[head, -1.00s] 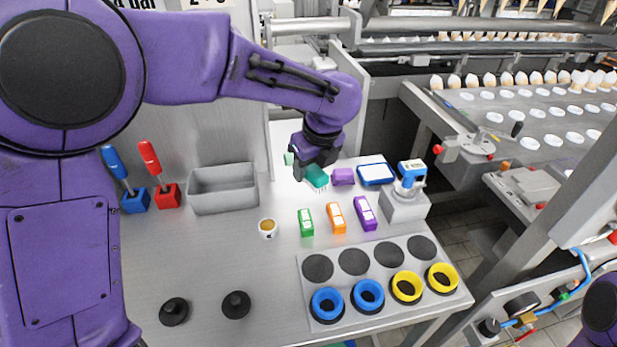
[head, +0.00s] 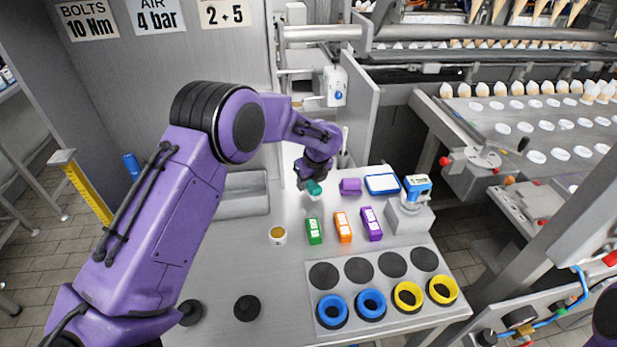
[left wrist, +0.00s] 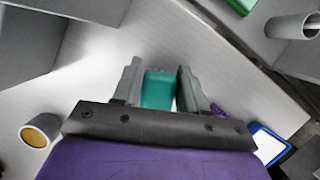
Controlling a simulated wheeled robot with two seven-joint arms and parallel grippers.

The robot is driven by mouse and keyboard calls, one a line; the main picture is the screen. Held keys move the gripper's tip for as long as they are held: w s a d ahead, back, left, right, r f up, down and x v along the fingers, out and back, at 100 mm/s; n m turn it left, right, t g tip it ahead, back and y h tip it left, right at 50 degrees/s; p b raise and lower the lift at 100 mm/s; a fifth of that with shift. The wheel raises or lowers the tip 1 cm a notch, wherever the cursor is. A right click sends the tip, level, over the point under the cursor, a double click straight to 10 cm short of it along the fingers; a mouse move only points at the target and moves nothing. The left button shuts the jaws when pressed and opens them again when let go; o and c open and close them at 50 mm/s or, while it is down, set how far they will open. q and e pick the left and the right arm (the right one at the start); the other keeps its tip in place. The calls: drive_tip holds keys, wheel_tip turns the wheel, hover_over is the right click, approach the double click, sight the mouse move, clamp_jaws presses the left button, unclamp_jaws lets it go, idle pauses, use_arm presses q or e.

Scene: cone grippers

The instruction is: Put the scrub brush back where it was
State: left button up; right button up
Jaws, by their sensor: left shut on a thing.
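The scrub brush (head: 313,187) has a teal body. My left gripper (head: 308,181) is shut on it over the back part of the table, left of the purple block. In the left wrist view the brush (left wrist: 158,90) sits between the two fingers (left wrist: 158,88). Pale bristles show at its side in the head view. I cannot tell whether it touches the table top. My right gripper is not in view; only a bit of my right arm shows at the lower right edge.
A purple block (head: 350,187), a blue-rimmed white tray (head: 382,184) and a grey stand with a blue device (head: 416,188) are to the right. Green (head: 314,231), orange (head: 343,227) and purple (head: 371,224) boxes stand in front. A grey bin (head: 243,205) and cup (head: 277,235) are left.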

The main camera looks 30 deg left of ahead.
sight(316, 187)
use_arm(q)
drive_tip(key=shift+f, duration=0.1)
drive_tip(key=shift+f, duration=0.1)
drive_tip(key=o, duration=1.1)
drive_tip(key=b+v, duration=0.1)
drive_tip(key=v, duration=1.1)
drive_tip(key=shift+b, duration=0.4)
